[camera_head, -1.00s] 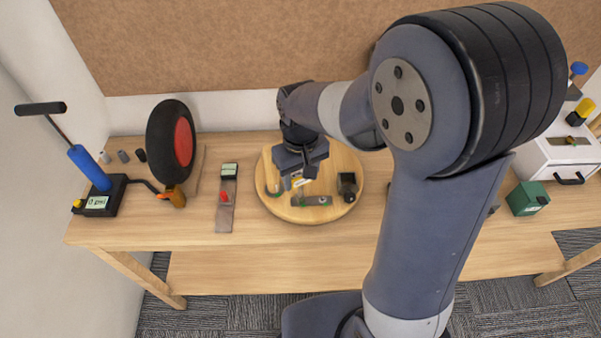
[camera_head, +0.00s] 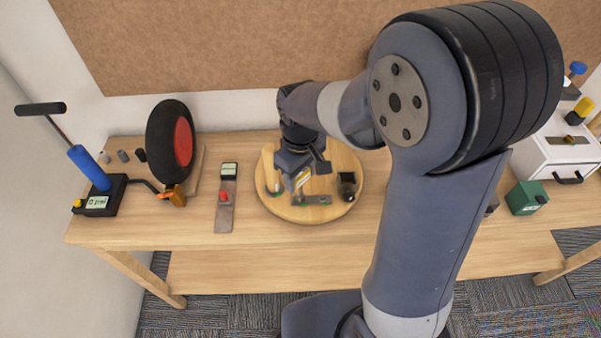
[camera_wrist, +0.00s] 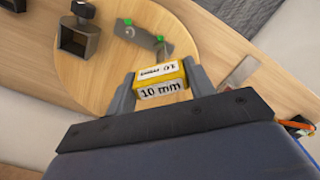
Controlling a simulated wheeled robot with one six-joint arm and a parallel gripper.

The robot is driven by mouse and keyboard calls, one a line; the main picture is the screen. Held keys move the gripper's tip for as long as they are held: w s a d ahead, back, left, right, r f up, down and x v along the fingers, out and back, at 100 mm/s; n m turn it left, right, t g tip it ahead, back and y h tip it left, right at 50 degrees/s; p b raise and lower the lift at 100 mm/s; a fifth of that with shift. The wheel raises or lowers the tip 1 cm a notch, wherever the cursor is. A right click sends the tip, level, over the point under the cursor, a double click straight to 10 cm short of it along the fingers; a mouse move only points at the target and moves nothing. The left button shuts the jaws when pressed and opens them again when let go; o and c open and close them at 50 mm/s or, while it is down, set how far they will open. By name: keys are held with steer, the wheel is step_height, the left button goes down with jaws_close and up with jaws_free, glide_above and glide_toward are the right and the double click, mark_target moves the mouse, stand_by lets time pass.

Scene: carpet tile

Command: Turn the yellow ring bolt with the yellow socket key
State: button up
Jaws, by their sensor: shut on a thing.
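My gripper (camera_wrist: 160,86) is shut on a yellow block marked "10 mm" (camera_wrist: 162,91), with one finger on each side. In the head view, my gripper (camera_head: 301,176) and a bit of this yellow block (camera_head: 304,181) are over the round wooden board (camera_head: 330,213). The pictures do not show clearly whether the block is the head of the yellow socket key. Whatever is below it is hidden, and I cannot make out a yellow ring bolt. A yellow knob (camera_head: 582,107) shows on a dark base at the far right.
On the board are a grey plate (camera_head: 313,200) with green marks and a dark bracket (camera_head: 347,185). Left stand a gauge plate with a red knob (camera_head: 225,196), a wheel (camera_head: 172,140) and a blue pump (camera_head: 90,168). A green box (camera_head: 527,198) and white cabinet (camera_head: 556,155) are right.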

steer(key=shift+r, duration=0.2)
step_height(320, 180, up, 4)
steer(key=p, duration=0.3)
steer(key=shift+r+p, duration=0.15)
steer(key=shift+p, duration=0.2)
stand_by(0.5)
steer(key=shift+r+m+p, duration=0.75)
steer(key=shift+m+p, duration=0.15)
steer(key=shift+f, duration=0.25)
